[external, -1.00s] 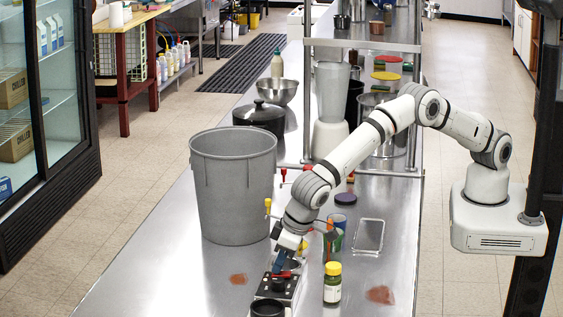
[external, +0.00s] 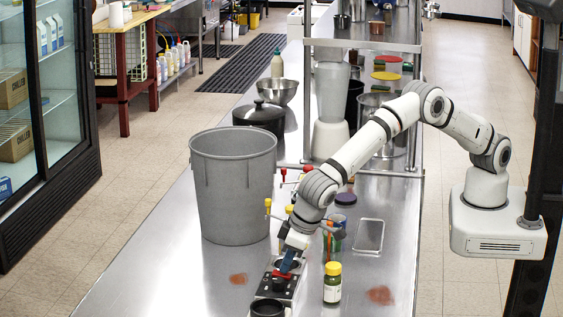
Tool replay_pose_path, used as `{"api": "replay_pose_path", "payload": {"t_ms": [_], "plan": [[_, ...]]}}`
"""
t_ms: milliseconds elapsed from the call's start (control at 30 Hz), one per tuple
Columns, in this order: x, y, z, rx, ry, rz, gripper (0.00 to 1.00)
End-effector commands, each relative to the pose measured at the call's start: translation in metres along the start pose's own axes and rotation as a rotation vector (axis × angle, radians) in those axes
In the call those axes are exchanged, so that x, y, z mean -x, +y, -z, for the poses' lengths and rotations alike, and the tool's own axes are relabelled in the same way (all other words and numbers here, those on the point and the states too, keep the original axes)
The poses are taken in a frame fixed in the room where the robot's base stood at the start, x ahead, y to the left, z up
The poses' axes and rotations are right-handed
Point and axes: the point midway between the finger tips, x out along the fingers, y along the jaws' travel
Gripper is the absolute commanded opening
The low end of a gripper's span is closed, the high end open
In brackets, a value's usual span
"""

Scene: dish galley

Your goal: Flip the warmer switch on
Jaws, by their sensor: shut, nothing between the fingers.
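The warmer (external: 277,288) is a small dark-topped unit with light sides on the steel counter, near the bottom of the external view. A red part (external: 281,274), which looks like its switch, shows on its top at the far end. Its on or off position is too small to tell. My gripper (external: 287,266) points down just above and behind the red part, shut and empty. I cannot tell whether the fingertips touch it.
A large grey bin (external: 232,185) stands behind left. A cup of utensils (external: 335,235) and a metal tray (external: 369,235) are behind right. Reddish stains (external: 381,295) mark the counter.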

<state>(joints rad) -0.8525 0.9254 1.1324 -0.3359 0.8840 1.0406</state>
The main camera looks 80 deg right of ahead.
Motion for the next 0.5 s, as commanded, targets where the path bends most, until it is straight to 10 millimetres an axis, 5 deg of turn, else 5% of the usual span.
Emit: {"api": "replay_pose_path", "payload": {"t_ms": [500], "plan": [[0.108, 0.000, 0.007, -0.001, 0.005, 0.005, 0.00]]}}
